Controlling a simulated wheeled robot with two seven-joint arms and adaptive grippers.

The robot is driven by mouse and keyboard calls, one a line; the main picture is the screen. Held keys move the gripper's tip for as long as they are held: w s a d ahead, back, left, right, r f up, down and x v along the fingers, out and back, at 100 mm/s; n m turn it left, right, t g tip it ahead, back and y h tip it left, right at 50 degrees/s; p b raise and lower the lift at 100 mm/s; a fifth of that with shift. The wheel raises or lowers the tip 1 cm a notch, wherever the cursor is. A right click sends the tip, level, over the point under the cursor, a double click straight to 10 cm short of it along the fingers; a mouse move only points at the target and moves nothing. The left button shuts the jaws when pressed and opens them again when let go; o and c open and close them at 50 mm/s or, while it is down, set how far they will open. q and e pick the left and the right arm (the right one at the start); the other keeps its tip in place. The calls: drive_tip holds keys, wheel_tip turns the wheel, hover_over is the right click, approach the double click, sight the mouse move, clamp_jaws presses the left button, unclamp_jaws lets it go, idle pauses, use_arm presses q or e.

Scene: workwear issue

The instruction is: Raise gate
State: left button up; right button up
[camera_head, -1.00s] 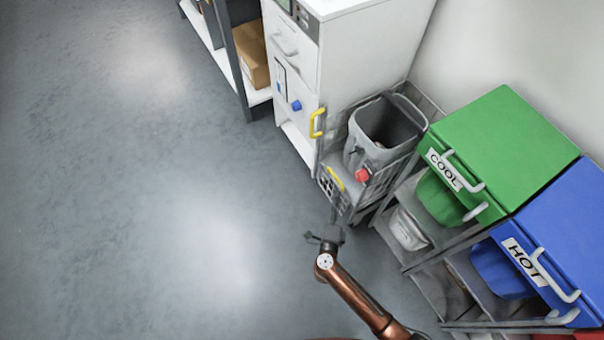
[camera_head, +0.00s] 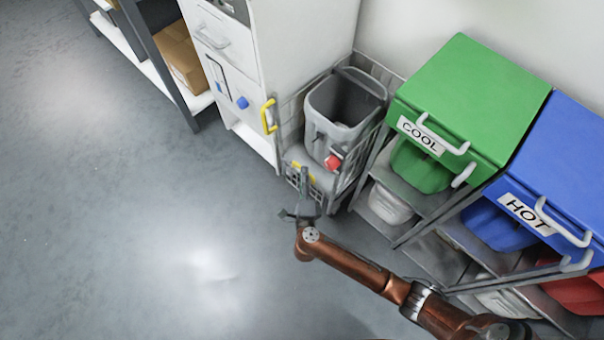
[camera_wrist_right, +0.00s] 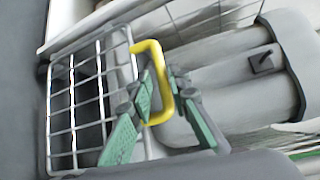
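The gate is a wire grid panel (camera_wrist_right: 88,95) with a yellow handle (camera_wrist_right: 162,98), filling the left and middle of the right wrist view. In the head view the yellow handle (camera_head: 303,170) is low on the front of the wire rack, partly covered by my right gripper. My right gripper (camera_head: 304,178) has reached the handle. In the right wrist view its green-padded fingers (camera_wrist_right: 161,82) are on either side of the yellow bar, tips very close to it. I cannot tell whether they press on it. My left gripper is not in view.
The white cabinet (camera_head: 300,45) with another yellow handle (camera_head: 269,116) is to the left. Green COOL (camera_head: 470,95) and blue HOT (camera_head: 570,165) bins are to the right. The floor at left is clear.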

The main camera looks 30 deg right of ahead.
drive_tip(key=shift+w, duration=0.1)
clamp_jaws()
idle(0.6)
